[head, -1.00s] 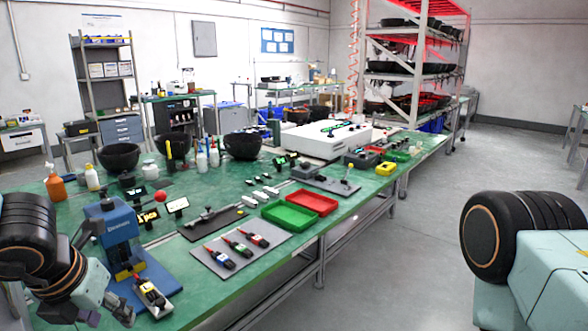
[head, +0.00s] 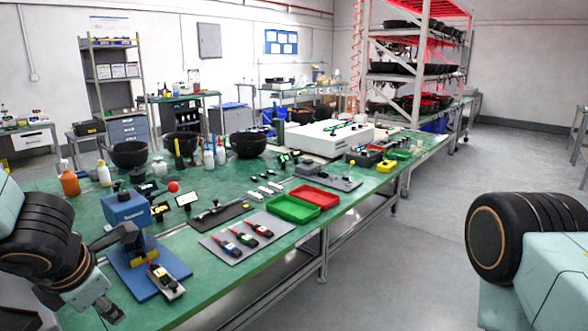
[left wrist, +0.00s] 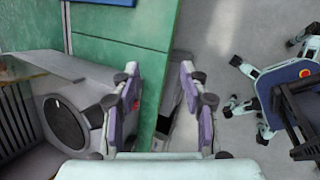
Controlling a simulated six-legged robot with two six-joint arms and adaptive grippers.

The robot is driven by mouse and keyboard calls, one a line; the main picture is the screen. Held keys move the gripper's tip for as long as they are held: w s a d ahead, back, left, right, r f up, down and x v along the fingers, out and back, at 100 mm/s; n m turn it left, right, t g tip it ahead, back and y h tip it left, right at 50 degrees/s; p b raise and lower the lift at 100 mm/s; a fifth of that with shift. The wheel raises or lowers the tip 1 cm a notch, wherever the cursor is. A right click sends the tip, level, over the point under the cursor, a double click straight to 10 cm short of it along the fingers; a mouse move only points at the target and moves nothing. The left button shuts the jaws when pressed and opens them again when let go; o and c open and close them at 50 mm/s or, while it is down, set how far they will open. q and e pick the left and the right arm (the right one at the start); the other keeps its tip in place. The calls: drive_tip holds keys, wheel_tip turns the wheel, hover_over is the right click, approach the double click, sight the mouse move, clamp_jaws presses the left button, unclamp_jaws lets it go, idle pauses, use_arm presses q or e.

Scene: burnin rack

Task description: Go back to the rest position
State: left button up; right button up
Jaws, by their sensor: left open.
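My left gripper (head: 107,311) is at the lower left of the head view, open and empty, off the front edge of the green bench (head: 215,288). In the left wrist view its two fingers (left wrist: 160,100) stand apart with nothing between them. A blue press (head: 125,212) stands on the bench just beyond it, on a blue base plate (head: 140,275).
A grey mat (head: 260,252) holds three similar devices. A green tray (head: 293,209) and a red tray (head: 314,198) lie behind it. Bottles and black bowls (head: 248,144) stand farther back. The floor (head: 400,250) right of the bench is clear.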

use_arm(q)
drive_tip(key=s+d+f+m+b, duration=0.1)
drive_tip(key=s+d+f+m, duration=0.15)
drive_tip(key=f+m, duration=0.7)
drive_tip(key=s+d+f+m, duration=0.1)
drive_tip(key=s+f+m, duration=0.2)
drive_tip(key=f+m, duration=0.7)
drive_tip(key=s+d+f+m+g, duration=0.1)
drive_tip(key=s+f+m, duration=0.2)
drive_tip(key=s, duration=0.4)
drive_tip(key=s+d+f+m+g+h, duration=0.1)
drive_tip(key=s+d+f+m+g, duration=0.1)
drive_tip(key=s, duration=0.5)
drive_tip(key=s+d+f+m+g+h+b, duration=0.1)
drive_tip(key=s+d+f+m+g, duration=0.1)
drive_tip(key=s+f+m, duration=0.2)
wheel_tip(320, 180, down, 2)
drive_tip(key=s, duration=0.2)
drive_tip(key=shift+s+d+f+m, duration=0.15)
drive_tip(key=shift+s+f+m, duration=0.05)
drive_tip(key=shift+s+m, duration=0.2)
